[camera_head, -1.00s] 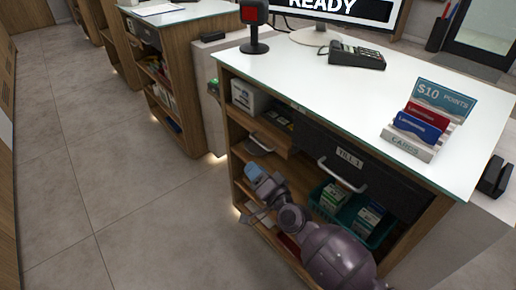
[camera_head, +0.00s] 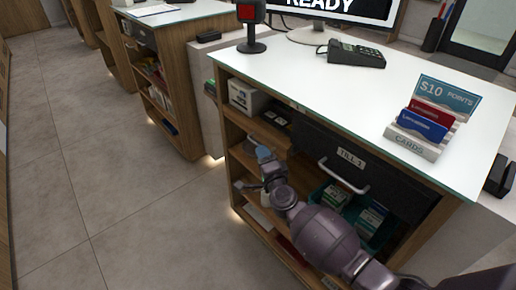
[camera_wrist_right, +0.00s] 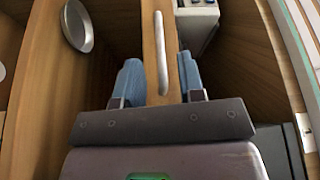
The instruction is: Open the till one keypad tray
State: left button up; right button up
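The keypad tray (camera_head: 241,122) is a wooden pull-out in the left bay of the till one counter, with dark items on it. Its pale bar handle (camera_wrist_right: 162,52) shows in the right wrist view on the wooden front edge. My right gripper (camera_head: 263,155) is at the tray front in the head view and covers the handle there. In the right wrist view the blue fingers of this gripper (camera_wrist_right: 159,80) are spread apart, one on each side of the handle, with gaps between. My left gripper is not in view.
A dark drawer labelled TILL 1 (camera_head: 390,182) with its own handle is right of the tray. Teal bins (camera_head: 345,218) sit below it. A round metal dish (camera_wrist_right: 77,26) shows in the right wrist view.

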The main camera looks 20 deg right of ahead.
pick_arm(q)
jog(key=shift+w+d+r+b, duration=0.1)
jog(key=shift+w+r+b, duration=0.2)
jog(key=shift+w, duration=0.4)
pick_arm(e)
jog(key=w, duration=0.4)
jog(key=shift+d+r, duration=0.1)
jog(key=shift+r, duration=0.05)
jog(key=shift+c, duration=0.5)
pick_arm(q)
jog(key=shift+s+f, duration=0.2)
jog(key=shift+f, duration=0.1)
pick_arm(e)
grip_shut()
